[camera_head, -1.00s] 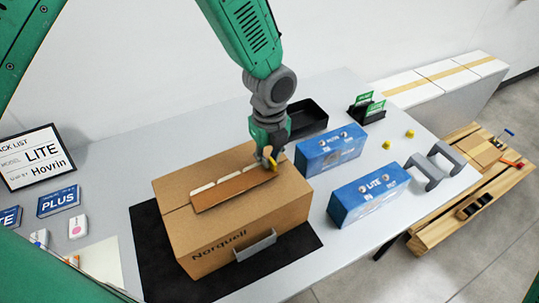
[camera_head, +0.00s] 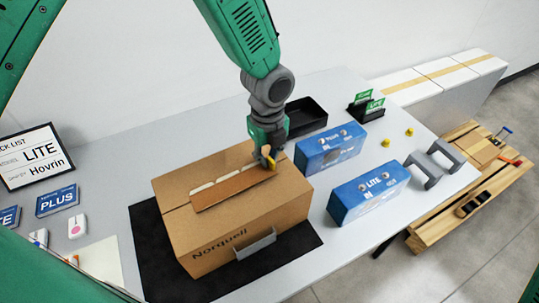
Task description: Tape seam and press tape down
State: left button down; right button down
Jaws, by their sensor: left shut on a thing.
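A closed brown cardboard box (camera_head: 285,212) marked "Norquell" stands on a black mat (camera_head: 160,275). A darker brown tape strip (camera_head: 232,188) lies along the seam on its top, with several white pieces showing along its back edge. My left gripper (camera_head: 268,162) reaches down from above at the strip's right end. It is shut on a small yellow piece (camera_head: 271,160) at the box top; the fingers hide part of it, and I cannot tell whether it touches the strip. My right gripper is out of view.
Two blue boxes (camera_head: 330,150) (camera_head: 369,193) stand right of the cardboard box. A black tray (camera_head: 306,117) is behind it, and grey brackets (camera_head: 433,163) stand near the table's right edge. Cards and a framed list (camera_head: 32,158) are at left. A wooden pallet (camera_head: 440,232) is on the floor.

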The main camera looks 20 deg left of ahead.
pick_arm(q)
jog(key=shift+a+f, duration=0.15)
jog(key=shift+a, duration=0.25)
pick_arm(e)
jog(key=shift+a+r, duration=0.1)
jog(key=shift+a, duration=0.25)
pick_arm(q)
jog(key=c, duration=1.6)
grip_release()
jog(key=shift+d, duration=0.3)
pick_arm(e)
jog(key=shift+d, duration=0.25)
